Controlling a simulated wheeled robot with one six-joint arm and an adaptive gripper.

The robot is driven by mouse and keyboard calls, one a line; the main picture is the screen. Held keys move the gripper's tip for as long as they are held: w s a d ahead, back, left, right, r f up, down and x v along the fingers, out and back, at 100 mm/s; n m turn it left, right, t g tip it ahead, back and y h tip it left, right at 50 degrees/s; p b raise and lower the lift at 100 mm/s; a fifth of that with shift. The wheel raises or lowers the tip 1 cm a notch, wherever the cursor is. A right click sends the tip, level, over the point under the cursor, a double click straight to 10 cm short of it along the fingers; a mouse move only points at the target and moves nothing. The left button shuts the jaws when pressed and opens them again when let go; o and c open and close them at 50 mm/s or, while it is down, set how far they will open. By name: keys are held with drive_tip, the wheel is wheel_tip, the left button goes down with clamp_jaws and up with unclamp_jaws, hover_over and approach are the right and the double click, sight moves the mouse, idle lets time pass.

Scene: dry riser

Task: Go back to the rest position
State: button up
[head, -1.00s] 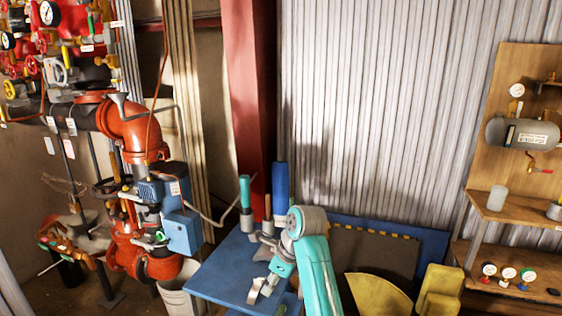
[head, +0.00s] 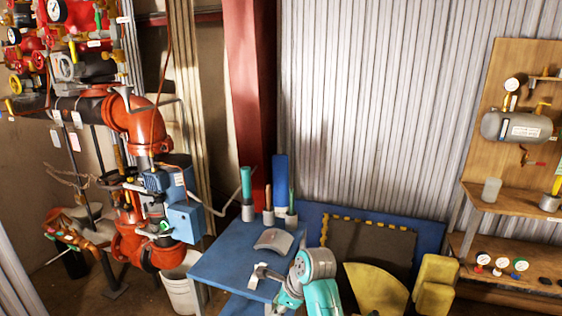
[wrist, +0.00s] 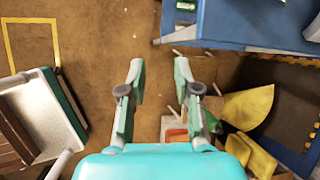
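My gripper (wrist: 160,70) is open in the wrist view, its two fingers apart with nothing between them. Brown floor shows beneath and beyond the fingertips. In the head view my teal arm is low at the bottom centre, in front of the blue table's right part, and I cannot make out the fingers there. The blue table (head: 225,268) carries a curved grey piece (head: 275,241) and a small silver bracket-like piece (head: 260,273), both apart from my gripper. The table's edge also shows at the upper right of the wrist view (wrist: 222,25).
A yellow fan-shaped piece (head: 375,290) and yellow blocks (head: 436,285) stand right of my arm. Red pipework (head: 135,122) and a white bucket (head: 180,290) are left. A wooden shelf (head: 512,200) stands right. Open floor (wrist: 90,75) lies left in the wrist view.

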drive_tip(key=s+d+f+n+t+h, duration=0.1)
drive_tip(key=s+d+f+n+t, duration=0.15)
drive_tip(key=s+d+f, duration=0.5)
drive_tip(key=s+d+f+n+t, duration=0.2)
drive_tip(key=s+f+n, duration=0.2)
drive_tip(key=s+f, duration=0.7)
drive_tip(key=s+d+r+n+t+h, duration=0.1)
drive_tip(key=s+d+n+t, duration=0.15)
drive_tip(key=s, duration=0.55)
drive_tip(key=s+d+r+n+t+h, duration=0.1)
drive_tip(key=s+d+r+n, duration=0.15)
drive_tip(key=s, duration=0.55)
drive_tip(key=s+d+n+t, duration=0.1)
drive_tip(key=s+d+n, duration=0.2)
drive_tip(key=s, duration=0.5)
drive_tip(key=s+d+r+n+t+h, duration=0.1)
drive_tip(key=s+r+n+t, duration=0.2)
drive_tip(key=s+r+n, duration=0.3)
drive_tip(key=s+r, duration=0.5)
drive_tip(key=r, duration=0.4)
drive_tip(key=shift+s+d+r, duration=0.25)
drive_tip(key=shift+s+d, duration=0.1)
drive_tip(key=shift+s, duration=0.05)
